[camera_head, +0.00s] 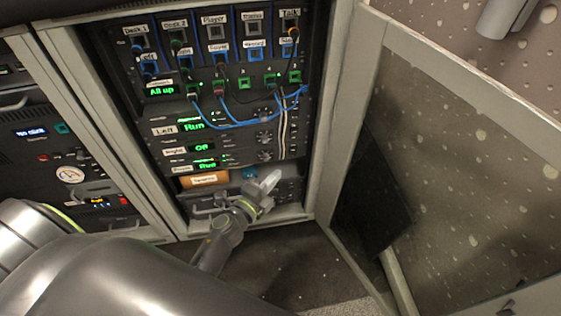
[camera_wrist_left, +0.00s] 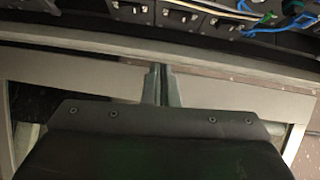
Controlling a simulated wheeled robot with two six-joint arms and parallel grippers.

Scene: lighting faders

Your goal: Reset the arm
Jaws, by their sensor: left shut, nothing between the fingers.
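My left arm comes in from the lower left in the head view. Its gripper (camera_head: 268,182) is in front of the lower part of the open rack, near the bottom panels. In the left wrist view the two fingers of my left gripper (camera_wrist_left: 161,84) are together with nothing between them. Whether the fingers touch the rack cannot be told. My right gripper is in neither view.
The rack (camera_head: 325,120) holds panels with labelled sockets, blue cables (camera_head: 235,126) and green displays. An orange-brown block (camera_head: 204,180) sits low in it. An open glass door (camera_head: 450,150) stands at the right. Another equipment rack (camera_head: 70,150) is at the left.

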